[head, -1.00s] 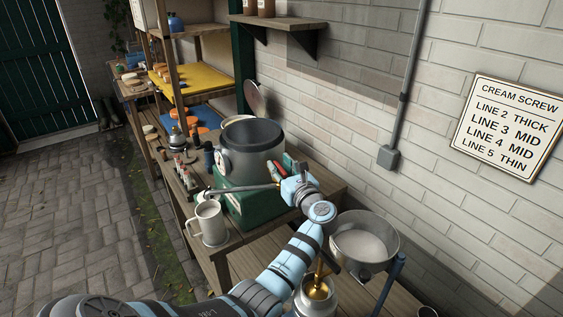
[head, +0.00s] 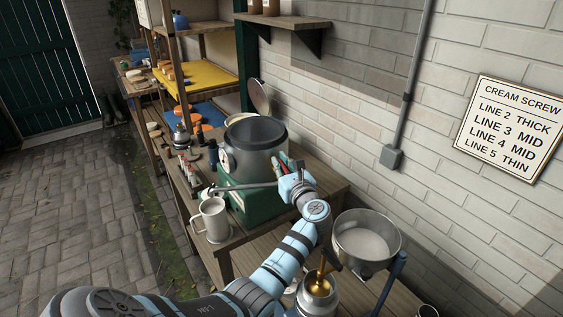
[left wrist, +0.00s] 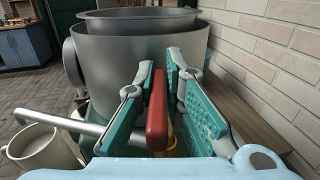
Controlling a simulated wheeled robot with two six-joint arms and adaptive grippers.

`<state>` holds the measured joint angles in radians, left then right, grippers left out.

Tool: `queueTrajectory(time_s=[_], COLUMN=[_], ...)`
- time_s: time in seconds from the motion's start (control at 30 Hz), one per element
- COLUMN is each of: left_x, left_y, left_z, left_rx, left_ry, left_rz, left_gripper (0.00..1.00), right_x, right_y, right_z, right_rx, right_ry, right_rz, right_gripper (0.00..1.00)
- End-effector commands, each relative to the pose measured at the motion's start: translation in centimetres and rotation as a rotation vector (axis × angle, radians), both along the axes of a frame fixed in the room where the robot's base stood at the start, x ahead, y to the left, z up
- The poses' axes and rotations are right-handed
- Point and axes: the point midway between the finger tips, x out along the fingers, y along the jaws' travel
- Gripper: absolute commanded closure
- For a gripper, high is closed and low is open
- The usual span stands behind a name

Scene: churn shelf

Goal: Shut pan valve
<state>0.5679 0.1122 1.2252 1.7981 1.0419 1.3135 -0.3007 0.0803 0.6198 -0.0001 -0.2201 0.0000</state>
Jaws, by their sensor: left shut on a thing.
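The grey metal pan (head: 255,155) stands on a green base (head: 250,206) on the bench. It also fills the upper left wrist view (left wrist: 120,60). A red valve lever (left wrist: 157,112) stands upright at the pan's near side. My left gripper (head: 286,163) is at the pan's right near side. In the left wrist view, its teal finger pads (left wrist: 160,78) are shut on the red lever, one on each side. The lever's lower end and the valve body are mostly hidden. My right gripper does not show in either view.
A grey spout pipe (head: 242,188) reaches left from the pan toward a pale mug (head: 211,220) at the bench edge. A steel bowl (head: 366,242) and a brass-topped can (head: 318,285) stand near my left arm. The brick wall (head: 370,130) bounds the right.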

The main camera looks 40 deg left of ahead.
Motion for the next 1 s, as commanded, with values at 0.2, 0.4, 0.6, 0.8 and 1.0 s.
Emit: queueTrajectory(time_s=[0.2, 0.4, 0.6, 0.8, 1.0], left_x=[-0.3, -0.4, -0.5, -0.5, -0.5], left_y=[0.1, 0.2, 0.4, 0.5, 0.7], left_z=[0.1, 0.2, 0.0, -0.2, -0.5], left_rx=[-0.003, -0.002, -0.001, 0.001, 0.003], left_ry=[0.011, 0.012, 0.012, 0.01, 0.008], left_rz=[-0.121, -0.294, -0.484, -0.674, -0.865], left_gripper=[1.0, 1.0, 1.0, 1.0, 1.0], right_x=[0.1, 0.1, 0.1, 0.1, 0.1], right_y=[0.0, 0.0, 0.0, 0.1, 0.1], right_z=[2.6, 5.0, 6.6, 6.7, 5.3], right_rx=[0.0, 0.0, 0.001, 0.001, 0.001], right_ry=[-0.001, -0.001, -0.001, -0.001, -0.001], right_rz=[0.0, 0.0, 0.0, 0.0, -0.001], right_gripper=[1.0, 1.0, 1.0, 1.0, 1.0])
